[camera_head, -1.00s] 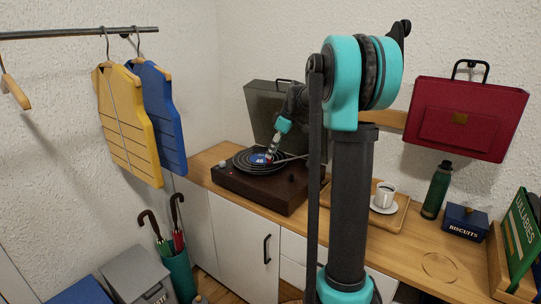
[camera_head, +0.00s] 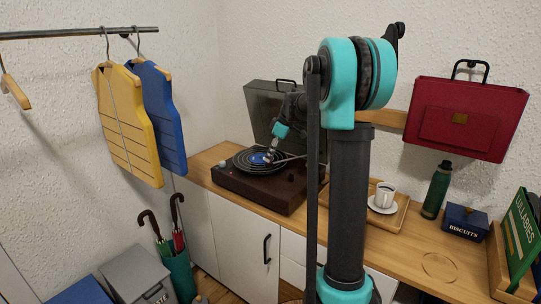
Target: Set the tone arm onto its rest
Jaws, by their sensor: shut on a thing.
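The turntable (camera_head: 262,187) has a dark brown wooden base and stands on the left part of the wooden counter. A black record with a blue label (camera_head: 252,162) lies on its platter. My gripper (camera_head: 268,157) reaches down over the record from the upper right. It is shut on the tone arm (camera_head: 288,159), a thin pale rod that runs to the right above the record. The head end of the tone arm is at my fingertips, small in view. The rest is not clearly visible; my arm covers the turntable's right side.
To the right are a cup (camera_head: 385,193) on a tray, a green bottle (camera_head: 437,190), a biscuit tin (camera_head: 465,222) and a book rack. A red bag (camera_head: 465,117) hangs on the wall. The front right counter is clear.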

